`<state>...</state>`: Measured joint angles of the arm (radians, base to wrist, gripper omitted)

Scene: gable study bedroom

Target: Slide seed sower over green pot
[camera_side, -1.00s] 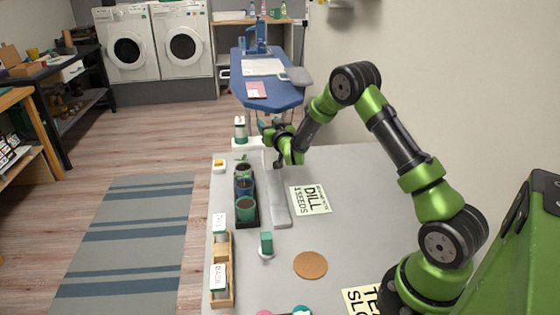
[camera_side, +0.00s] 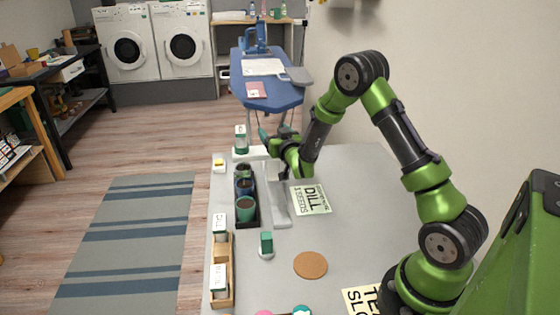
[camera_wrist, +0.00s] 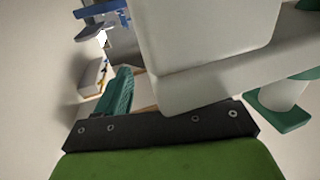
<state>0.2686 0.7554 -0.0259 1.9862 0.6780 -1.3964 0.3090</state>
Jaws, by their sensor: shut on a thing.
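The seed sower (camera_side: 240,141) is a white and green upright hopper on a white arm reaching left from a grey rail (camera_side: 276,207). It stands at the far end of the black pot tray, beyond the rearmost pot. My gripper (camera_side: 270,146) is shut on the sower's white block at the rail side. In the wrist view the white block (camera_wrist: 205,50) fills the middle, with one teal finger (camera_wrist: 118,95) at its left; the other finger is hidden. The green pot (camera_side: 245,210) is nearest the camera in the tray, with dark soil in it.
A blue pot (camera_side: 243,188) and another pot (camera_side: 243,170) stand behind the green one. A small green-topped object (camera_side: 266,243), a cork disc (camera_side: 310,265) and a wooden seed-packet rack (camera_side: 222,272) are nearer. A DILL sheet (camera_side: 311,200) lies right of the rail.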

